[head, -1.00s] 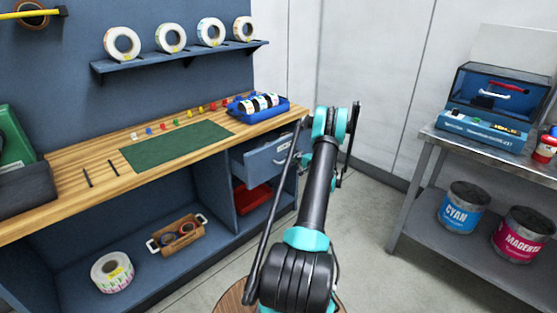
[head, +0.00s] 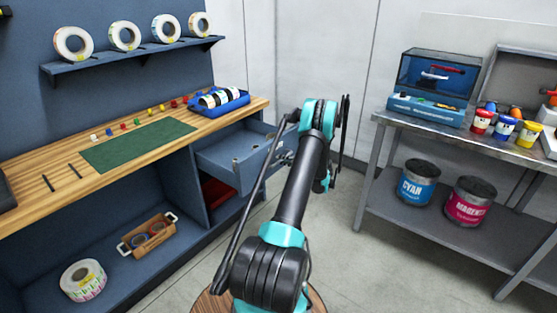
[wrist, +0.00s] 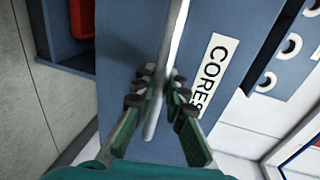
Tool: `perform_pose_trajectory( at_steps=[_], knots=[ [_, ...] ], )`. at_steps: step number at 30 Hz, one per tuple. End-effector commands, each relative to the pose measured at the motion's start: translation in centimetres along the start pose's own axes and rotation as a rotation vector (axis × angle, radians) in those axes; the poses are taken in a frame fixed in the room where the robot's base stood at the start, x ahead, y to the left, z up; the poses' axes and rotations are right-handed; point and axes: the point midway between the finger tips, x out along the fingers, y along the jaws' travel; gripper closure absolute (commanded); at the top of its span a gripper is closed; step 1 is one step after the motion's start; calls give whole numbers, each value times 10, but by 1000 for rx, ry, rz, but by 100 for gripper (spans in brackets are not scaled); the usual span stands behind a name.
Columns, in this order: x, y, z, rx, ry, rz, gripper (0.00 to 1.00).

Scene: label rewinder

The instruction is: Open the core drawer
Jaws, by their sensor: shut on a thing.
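The core drawer (head: 226,153) stands partly open under the right end of the bench top, its inside showing in the head view. Its blue front (wrist: 235,25) with a white CORES label (wrist: 213,72) fills the middle of the wrist view. The silver bar handle (wrist: 174,45) runs between the fingers of my gripper (wrist: 160,84), which is shut on it. In the head view my arm hides most of the gripper and part of the drawer front.
A wooden bench top (head: 60,165) holds a green mat (head: 138,146) and a blue tray (head: 232,103) of rolls. A red bin (head: 218,190) sits below the drawer. A metal table (head: 465,143) stands at right, with paint cans beneath. Bare floor lies between.

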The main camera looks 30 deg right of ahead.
Motion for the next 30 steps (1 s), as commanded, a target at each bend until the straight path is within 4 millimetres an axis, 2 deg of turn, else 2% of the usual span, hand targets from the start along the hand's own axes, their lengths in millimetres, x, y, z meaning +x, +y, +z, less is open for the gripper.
perform_pose_trajectory(
  at_steps=[11, 12, 16, 26, 30],
  knots=[
    [-1, 1, 0, 0, 0, 1, 100],
    [-1, 1, 0, 0, 1, 1, 84],
    [-1, 0, 0, 0, 0, 1, 68],
    [-3, 0, 0, 0, 0, 0, 67],
    [-16, 0, -1, 0, 2, 0, 67]
  ],
)
